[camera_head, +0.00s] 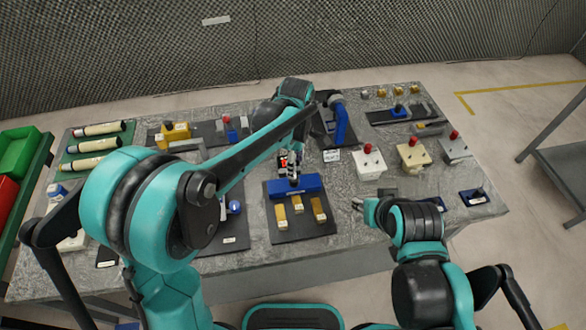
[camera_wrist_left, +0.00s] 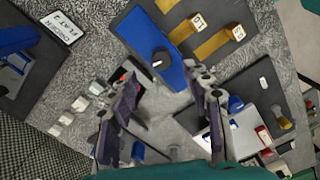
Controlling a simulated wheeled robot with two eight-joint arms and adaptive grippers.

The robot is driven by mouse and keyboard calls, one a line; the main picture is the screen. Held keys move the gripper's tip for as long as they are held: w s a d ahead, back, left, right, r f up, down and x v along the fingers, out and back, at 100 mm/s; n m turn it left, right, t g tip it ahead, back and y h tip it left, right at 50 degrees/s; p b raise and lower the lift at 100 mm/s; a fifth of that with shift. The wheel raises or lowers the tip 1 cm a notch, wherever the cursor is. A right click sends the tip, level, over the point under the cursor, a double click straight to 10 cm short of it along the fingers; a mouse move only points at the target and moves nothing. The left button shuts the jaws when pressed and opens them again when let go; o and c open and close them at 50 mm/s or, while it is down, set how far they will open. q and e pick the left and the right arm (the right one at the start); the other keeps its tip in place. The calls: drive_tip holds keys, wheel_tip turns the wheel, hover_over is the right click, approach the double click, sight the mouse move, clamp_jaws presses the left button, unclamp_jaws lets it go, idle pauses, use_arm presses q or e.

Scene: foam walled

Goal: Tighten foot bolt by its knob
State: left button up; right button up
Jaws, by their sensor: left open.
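A blue bar (camera_head: 295,187) lies across a black plate (camera_head: 287,229) near the table's middle. In the left wrist view, the blue bar (camera_wrist_left: 145,35) carries a small dark knob with a pale top (camera_wrist_left: 160,59). I cannot tell for certain that this is the foot bolt's knob. My left gripper (camera_head: 291,164) is over the bar's far side in the head view. In the left wrist view its two fingers (camera_wrist_left: 167,88) are spread and empty, apart from the knob. My right gripper (camera_head: 359,204) is near the table's front, right of the plate; its jaws are too small to judge.
Yellow blocks (camera_head: 318,207) lie on the plate's near part. A blue upright fixture (camera_head: 340,124) stands behind, with a label card (camera_head: 332,155). Bare table lies between the plate and these boxes.

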use_arm(q)
wheel_tip(320, 180, down, 8)
drive_tip(key=shift+r+b, duration=0.2)
drive_tip(key=shift+b, duration=0.9)
clamp_jaws()
